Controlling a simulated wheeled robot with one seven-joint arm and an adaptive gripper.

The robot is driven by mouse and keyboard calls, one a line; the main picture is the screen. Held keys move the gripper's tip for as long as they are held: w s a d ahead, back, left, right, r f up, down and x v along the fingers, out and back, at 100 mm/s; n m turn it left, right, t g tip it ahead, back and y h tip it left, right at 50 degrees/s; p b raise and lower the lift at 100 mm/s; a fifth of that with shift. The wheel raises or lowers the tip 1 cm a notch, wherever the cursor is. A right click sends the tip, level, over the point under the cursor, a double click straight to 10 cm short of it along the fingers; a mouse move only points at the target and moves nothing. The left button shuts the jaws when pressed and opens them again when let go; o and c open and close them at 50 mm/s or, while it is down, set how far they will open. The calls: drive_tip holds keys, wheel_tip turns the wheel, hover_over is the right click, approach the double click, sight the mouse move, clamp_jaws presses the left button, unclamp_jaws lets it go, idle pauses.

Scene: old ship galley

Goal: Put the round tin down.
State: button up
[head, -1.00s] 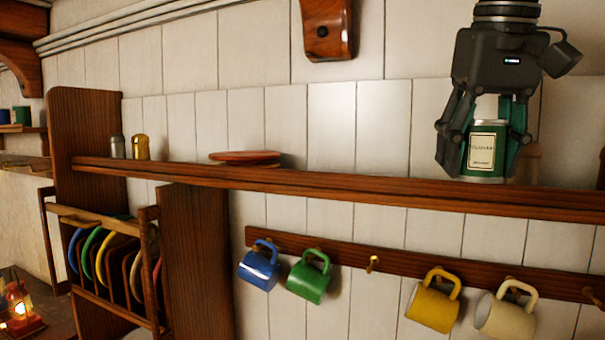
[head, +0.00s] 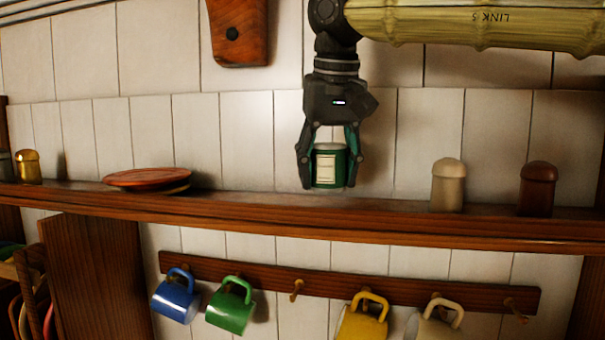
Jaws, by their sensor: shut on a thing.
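The round tin (head: 326,168) is green with a pale label and a light top. My gripper (head: 329,178) points down and is shut on the tin, one finger at each side. The tin is upright, just at or above the wooden shelf (head: 380,217). I cannot tell whether its base touches the shelf.
A stack of reddish plates (head: 147,179) lies to the left on the shelf. A pale shaker (head: 447,185) and a dark brown shaker (head: 537,188) stand to the right. A brass shaker (head: 28,167) is at far left. Mugs, such as the green one (head: 230,312), hang below. Shelf beside the tin is clear.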

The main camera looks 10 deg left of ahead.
drive_tip(key=a, duration=0.1)
drive_tip(key=w+a, duration=0.1)
drive_tip(key=w+a+p, duration=0.1)
drive_tip(key=shift+a+f, duration=0.15)
drive_tip(key=shift+a, duration=0.25)
drive_tip(key=shift+w+a+p, duration=0.25)
drive_tip(key=shift+w+p, duration=0.05)
drive_tip(key=shift+p, duration=0.15)
drive_tip(key=shift+f+p, duration=0.85)
drive_tip(key=shift+f, duration=1)
drive_tip(key=o, duration=1.1)
drive_tip(key=shift+f, duration=0.1)
drive_tip(key=shift+c, duration=0.2)
drive_tip(key=b+v, duration=0.3)
drive_tip(key=v, duration=0.9)
drive_tip(key=shift+b, duration=0.3)
